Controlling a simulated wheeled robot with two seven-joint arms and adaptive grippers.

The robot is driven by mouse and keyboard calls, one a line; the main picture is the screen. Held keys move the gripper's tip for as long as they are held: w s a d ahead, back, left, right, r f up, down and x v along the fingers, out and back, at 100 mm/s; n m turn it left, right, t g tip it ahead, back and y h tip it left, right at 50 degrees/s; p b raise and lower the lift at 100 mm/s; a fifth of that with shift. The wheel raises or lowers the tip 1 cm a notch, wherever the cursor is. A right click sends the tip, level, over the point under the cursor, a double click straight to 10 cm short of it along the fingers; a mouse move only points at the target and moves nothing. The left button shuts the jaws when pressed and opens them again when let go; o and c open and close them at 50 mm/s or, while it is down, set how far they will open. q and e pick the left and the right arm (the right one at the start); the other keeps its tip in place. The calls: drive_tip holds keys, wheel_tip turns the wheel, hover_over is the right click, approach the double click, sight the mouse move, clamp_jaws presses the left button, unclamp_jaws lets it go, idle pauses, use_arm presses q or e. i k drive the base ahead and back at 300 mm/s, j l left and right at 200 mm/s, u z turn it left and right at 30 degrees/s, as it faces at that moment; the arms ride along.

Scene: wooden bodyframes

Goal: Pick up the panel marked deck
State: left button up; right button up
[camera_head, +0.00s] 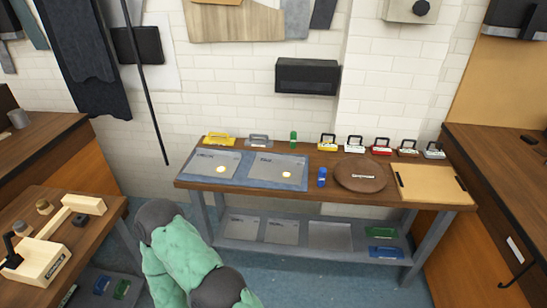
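Two flat grey panels lie side by side on a blue mat (238,183) at the left of the wooden table: a left panel (212,158) and a right panel (268,172). Each has small dark lettering and a pale yellow disc. More grey panels lie on the lower shelf: one at left (241,231), one in the middle (282,235) and a plain-looking one at right (330,241). The lettering is too small for me to tell which panel is marked deck. A green and dark grey arm of mine shows at bottom centre; neither gripper is in view.
The table (325,201) also holds a round brown board (361,185), a tan board (425,178), a blue item (322,177) and several small handled items along the back. A side bench (100,222) with wooden parts stands left. A brown counter (500,165) stands right.

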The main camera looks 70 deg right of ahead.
sight(206, 162)
drive_tip(key=z, duration=2)
